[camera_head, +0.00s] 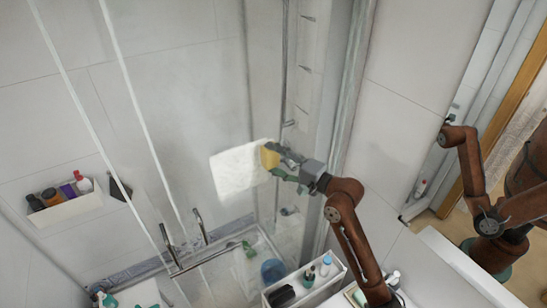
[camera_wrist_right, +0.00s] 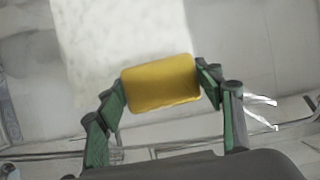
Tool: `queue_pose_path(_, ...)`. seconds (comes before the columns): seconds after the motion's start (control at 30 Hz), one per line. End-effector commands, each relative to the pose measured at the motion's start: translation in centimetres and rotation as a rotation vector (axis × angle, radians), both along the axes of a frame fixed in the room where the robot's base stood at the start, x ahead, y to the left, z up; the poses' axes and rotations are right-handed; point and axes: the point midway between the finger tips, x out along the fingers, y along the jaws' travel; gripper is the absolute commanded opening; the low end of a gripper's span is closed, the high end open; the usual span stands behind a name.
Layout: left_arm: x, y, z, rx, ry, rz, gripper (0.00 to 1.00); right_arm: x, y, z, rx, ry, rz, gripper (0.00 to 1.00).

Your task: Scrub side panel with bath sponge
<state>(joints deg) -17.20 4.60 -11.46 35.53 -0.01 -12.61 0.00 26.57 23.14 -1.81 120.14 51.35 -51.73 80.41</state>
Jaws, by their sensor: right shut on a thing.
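A yellow bath sponge (camera_head: 269,157) is held up against or close in front of the glass side panel (camera_head: 190,95); I cannot tell if it touches. My right gripper (camera_head: 279,162) has its green fingers shut on the sponge. In the right wrist view, the sponge (camera_wrist_right: 160,84) sits between the two fingers, gripped at its short ends. A pale, cloudy rectangular patch (camera_head: 236,169) lies on the panel just left of the sponge. It also shows behind the sponge in the right wrist view (camera_wrist_right: 120,35). My left gripper is not in view.
A white wall shelf (camera_head: 68,209) with several bottles is at the left. A white caddy (camera_head: 306,284) with bottles stands below my right arm. A blue cup (camera_head: 273,271) and metal taps (camera_head: 170,245) are low down. A brown robot arm shows at the far right, apparently a mirror reflection.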

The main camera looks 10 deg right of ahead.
Motion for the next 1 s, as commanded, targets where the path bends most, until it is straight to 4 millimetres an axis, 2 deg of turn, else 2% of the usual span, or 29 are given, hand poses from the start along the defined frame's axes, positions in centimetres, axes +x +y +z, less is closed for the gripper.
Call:
queue_pose_path(0.5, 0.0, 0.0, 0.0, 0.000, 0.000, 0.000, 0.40, -4.5, -1.5, 0.0, 0.000, 0.000, 0.000, 0.41)
queue_pose_path(1.0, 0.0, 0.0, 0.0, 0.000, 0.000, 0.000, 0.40, -5.2, -1.7, 0.0, 0.000, 0.000, 0.000, 0.41)
